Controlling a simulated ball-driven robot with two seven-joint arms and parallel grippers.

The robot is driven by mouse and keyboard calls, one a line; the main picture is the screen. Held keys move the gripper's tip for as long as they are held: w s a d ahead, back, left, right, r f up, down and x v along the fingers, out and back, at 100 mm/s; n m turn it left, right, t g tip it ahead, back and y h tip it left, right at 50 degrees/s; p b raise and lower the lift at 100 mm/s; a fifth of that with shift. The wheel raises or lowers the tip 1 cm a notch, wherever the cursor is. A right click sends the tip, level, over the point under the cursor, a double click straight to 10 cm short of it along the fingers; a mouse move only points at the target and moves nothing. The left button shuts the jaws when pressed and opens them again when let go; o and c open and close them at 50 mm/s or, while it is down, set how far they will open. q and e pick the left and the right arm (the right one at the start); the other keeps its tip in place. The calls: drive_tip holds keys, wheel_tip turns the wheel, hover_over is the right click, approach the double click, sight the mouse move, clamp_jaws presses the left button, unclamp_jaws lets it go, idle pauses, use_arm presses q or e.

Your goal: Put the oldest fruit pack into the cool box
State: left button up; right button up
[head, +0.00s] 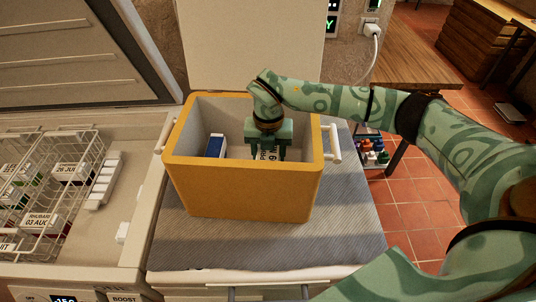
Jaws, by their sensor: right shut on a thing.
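The yellow cool box (240,190) stands open on a grey ribbed mat. My right gripper (268,156) reaches down inside it and is shut on a pale labelled fruit pack (266,153). The label is partly hidden by the fingers; a "9 M" can be made out. The box's front wall hides the pack's lower part, so I cannot tell whether it touches the floor. Other packs lie in wire baskets in the open freezer at left, among them one marked 28 JUL (74,172) and a rhubarb one marked 03 AUG (42,220). My left gripper is not in view.
A blue and white block (216,146) is inside the box at left. The box's lid stands up behind. A wire basket (92,150) and a white ridged strip (104,180) are in the freezer. The mat (340,235) is clear right of the box.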

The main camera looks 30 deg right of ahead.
drive_tip(key=shift+w+f, duration=0.1)
drive_tip(key=shift+f, duration=0.15)
drive_tip(key=o, duration=1.3)
drive_tip(key=shift+f, duration=0.1)
drive_tip(key=shift+c, duration=0.2)
wheel_tip(320, 180, up, 12)
drive_tip(key=p, duration=0.1)
